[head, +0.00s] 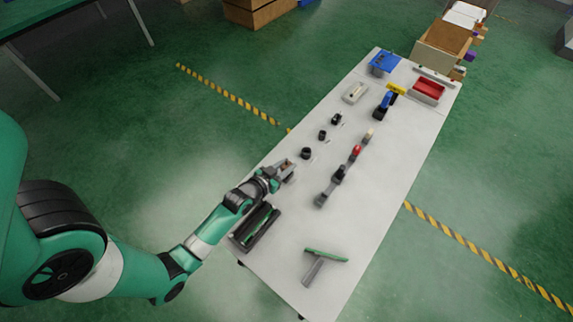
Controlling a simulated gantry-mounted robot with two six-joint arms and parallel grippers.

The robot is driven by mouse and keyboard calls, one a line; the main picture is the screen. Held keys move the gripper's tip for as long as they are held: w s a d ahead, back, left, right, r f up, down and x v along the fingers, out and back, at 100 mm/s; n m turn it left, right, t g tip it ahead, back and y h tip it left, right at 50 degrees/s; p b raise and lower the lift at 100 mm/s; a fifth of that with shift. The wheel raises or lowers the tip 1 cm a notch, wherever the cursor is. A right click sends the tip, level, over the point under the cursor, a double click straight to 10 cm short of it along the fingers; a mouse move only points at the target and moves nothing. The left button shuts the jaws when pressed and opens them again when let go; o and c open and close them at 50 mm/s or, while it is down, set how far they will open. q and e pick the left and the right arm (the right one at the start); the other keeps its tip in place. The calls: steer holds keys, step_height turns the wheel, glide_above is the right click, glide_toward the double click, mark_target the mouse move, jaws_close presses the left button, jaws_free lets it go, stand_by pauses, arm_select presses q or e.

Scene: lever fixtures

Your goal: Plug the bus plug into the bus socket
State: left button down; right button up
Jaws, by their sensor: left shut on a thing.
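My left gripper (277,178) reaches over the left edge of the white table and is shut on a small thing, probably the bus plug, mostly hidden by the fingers. A small grey and brown piece (287,167) shows right at the fingertips; it is too small to tell whether it is the bus socket or part of the plug. I cannot tell if plug and socket touch. My right gripper is out of view.
Small black fixtures (306,153) stand in a row beyond the gripper on the table (375,200). A row of levers (338,174) stands to the right. A red bin (428,89) stands at the far end.

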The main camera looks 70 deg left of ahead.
arm_select(q)
steer(key=shift+f+b, duration=0.7)
steer(key=shift+f, duration=0.2)
steer(key=c, duration=0.6)
jaws_free()
steer(key=p+v, duration=0.2)
steer(key=v, duration=0.9)
steer(key=shift+s+d+r+p, duration=0.1)
steer(key=shift+s+r+p, duration=0.05)
steer(key=shift+s+p, duration=0.2)
